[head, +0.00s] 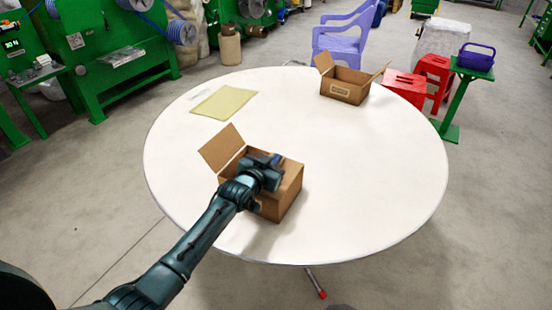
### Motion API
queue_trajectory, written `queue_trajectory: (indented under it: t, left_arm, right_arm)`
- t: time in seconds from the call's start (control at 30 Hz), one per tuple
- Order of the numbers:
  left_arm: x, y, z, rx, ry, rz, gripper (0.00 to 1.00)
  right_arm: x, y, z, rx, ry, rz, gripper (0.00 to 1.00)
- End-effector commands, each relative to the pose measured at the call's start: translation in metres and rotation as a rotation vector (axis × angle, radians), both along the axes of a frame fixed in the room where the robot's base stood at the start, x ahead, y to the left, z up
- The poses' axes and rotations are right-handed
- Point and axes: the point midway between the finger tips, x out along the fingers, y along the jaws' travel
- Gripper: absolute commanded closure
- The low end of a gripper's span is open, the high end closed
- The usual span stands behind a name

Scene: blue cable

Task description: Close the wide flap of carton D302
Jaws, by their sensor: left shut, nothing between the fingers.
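A brown carton (289,194) stands near the front of the round white table. Its flap (222,147) on the left stands up, tilted outward. My left gripper (268,172) is over this carton's top, shut and empty, and my arm hides much of the opening and front. I cannot tell whether the fingers touch the carton. A second brown carton (345,91) stands at the back right with flaps raised at its left and right. Its front label is too small to read, so I cannot tell which carton is D302. My right gripper is out of view.
The white table (370,180) is clear to the right and between the cartons. A yellowish sheet (224,102) lies at the back left. A lilac chair (345,40), red stools (405,86) and a green stand (452,100) are beyond the table.

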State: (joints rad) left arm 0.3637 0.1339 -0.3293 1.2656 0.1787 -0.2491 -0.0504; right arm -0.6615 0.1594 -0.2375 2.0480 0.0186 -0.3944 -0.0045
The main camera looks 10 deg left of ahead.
Motion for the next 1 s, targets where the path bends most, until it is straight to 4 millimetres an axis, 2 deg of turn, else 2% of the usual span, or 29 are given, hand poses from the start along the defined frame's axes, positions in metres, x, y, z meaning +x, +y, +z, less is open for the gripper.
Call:
queue_trajectory:
  t: [0.67,0.77,0.93,0.97,1.0]
  left_arm:
    - [0.001,0.001,0.001,0.003,-0.002,0.0,1.0]
    - [0.002,0.001,0.01,0.002,-0.003,0.0,1.0]
    - [0.006,0.002,0.041,0.003,-0.003,0.002,1.0]
    - [0.007,0.003,0.048,0.003,-0.003,0.002,1.0]
    - [0.002,0.004,0.045,0.003,0.0,0.003,1.0]
  right_arm:
    - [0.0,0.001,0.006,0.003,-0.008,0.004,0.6]
    - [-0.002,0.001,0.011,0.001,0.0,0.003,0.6]
    - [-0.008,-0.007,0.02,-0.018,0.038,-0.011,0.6]
    - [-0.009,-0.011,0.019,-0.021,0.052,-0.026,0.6]
    - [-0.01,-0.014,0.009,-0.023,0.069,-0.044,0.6]
